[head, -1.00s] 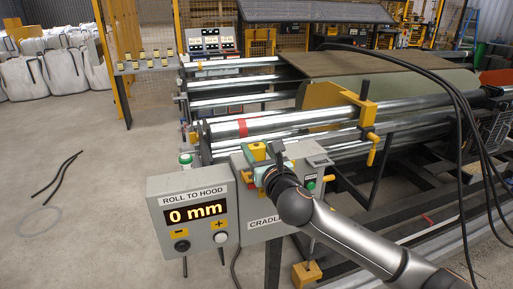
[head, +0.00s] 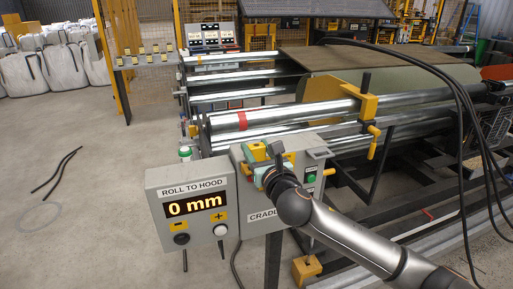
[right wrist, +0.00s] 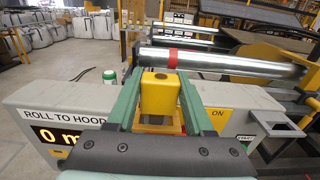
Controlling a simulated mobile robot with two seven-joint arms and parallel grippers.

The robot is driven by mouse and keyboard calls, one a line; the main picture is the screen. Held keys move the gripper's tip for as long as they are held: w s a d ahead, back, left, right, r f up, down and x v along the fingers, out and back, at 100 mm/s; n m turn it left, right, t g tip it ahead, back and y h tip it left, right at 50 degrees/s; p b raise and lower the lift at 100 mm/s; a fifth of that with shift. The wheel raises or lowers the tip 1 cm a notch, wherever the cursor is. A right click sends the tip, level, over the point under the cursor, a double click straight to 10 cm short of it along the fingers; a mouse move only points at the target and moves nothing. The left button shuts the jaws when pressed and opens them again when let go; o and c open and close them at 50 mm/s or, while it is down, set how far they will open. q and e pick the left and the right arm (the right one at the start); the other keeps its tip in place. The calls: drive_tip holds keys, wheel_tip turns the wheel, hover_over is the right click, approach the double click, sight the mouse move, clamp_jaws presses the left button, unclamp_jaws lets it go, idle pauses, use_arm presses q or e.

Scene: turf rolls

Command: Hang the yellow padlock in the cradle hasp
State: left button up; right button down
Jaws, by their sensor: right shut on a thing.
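My right gripper (right wrist: 158,108) has its two green fingers on either side of the yellow padlock (right wrist: 160,92) and is shut on it. In the head view the gripper (head: 264,168) is at the top of the grey box marked CRADLE (head: 258,222), with a yellow block (head: 256,153) at its fingers. The padlock's shackle is not visible. The hasp cannot be made out; a yellow plate (right wrist: 158,125) shows below the padlock. My left gripper is not in view.
A grey display box (head: 196,214) reading 0 mm stands left of the cradle box. A metal roller with a red band (head: 243,121) lies just behind. A yellow clamp (head: 369,103) and black cables (head: 462,120) are to the right. Open floor is at left.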

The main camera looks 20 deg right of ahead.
drive_tip(key=shift+f+b, duration=0.45)
drive_tip(key=shift+f, duration=0.4)
drive_tip(key=shift+c, duration=1)
unclamp_jaws()
drive_tip(key=shift+s, duration=0.1)
drive_tip(key=s, duration=1.2)
drive_tip(key=shift+s+d+b, duration=0.2)
drive_tip(key=shift+b, duration=0.25)
